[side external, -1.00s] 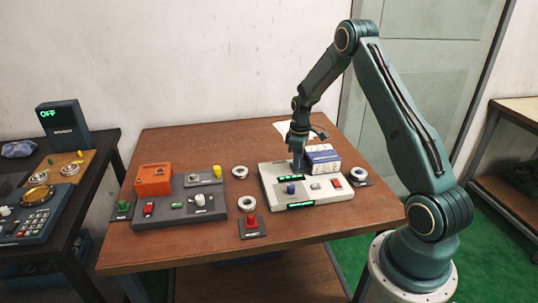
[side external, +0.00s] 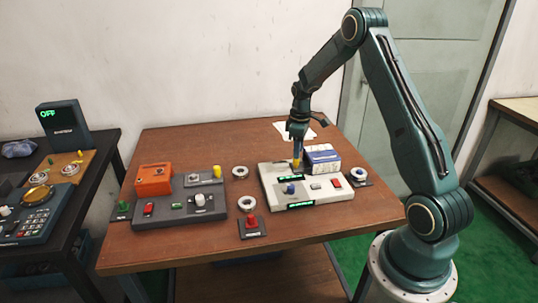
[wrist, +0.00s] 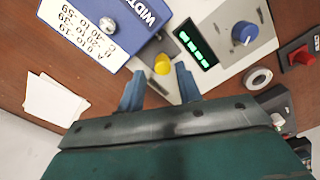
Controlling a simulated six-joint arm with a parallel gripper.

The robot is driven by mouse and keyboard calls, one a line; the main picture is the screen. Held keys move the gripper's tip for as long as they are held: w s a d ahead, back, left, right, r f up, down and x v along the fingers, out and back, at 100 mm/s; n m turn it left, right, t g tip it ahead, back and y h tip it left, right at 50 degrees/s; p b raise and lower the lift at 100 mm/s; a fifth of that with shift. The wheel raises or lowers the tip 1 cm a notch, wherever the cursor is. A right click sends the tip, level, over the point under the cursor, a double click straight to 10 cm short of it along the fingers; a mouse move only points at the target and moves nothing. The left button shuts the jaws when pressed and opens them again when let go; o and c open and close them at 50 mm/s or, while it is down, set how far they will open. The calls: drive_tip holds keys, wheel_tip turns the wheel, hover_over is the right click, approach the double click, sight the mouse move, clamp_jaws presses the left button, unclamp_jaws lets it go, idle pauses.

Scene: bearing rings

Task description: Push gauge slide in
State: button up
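The light grey gauge box (side external: 318,197) stands on the right part of the brown table, with a lit green display, a blue knob (side external: 290,189) and a red button (side external: 335,183). A yellow knob (wrist: 162,64), likely the slide's handle, stands on its back part. My gripper (side external: 298,143) points down just above the yellow knob. In the wrist view, my gripper's two fingers (wrist: 159,74) are apart with the yellow knob showing beyond the gap. They hold nothing that I can see.
A blue and white box (side external: 322,158) stands close behind the gauge box, beside my gripper. White bearing rings (side external: 247,204) lie to the left. A dark grey control unit (side external: 180,210) with an orange box (side external: 153,179) stands further left. A red button block (side external: 251,227) is in front.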

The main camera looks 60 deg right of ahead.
drive_tip(key=shift+r, duration=1.15)
drive_tip(key=shift+a+r, duration=0.15)
drive_tip(key=shift+r, duration=0.1)
drive_tip(key=s+a+r+m+t, duration=0.1)
drive_tip(key=s+a+r, duration=0.2)
drive_tip(key=a+r, duration=0.55)
drive_tip(key=s+a+r+t, duration=0.1)
drive_tip(key=s+a+r, duration=0.2)
drive_tip(key=a+r, duration=0.6)
drive_tip(key=s+a+r+m+t, duration=0.1)
drive_tip(key=s+a+r, duration=0.1)
drive_tip(key=s+a, duration=0.3)
drive_tip(key=s+a+r+m+t, duration=0.1)
drive_tip(key=s+a, duration=0.5)
drive_tip(key=s, duration=0.6)
drive_tip(key=shift+s+r+t, duration=0.25)
drive_tip(key=shift+r+t, duration=0.35)
drive_tip(key=shift+t, duration=0.2)
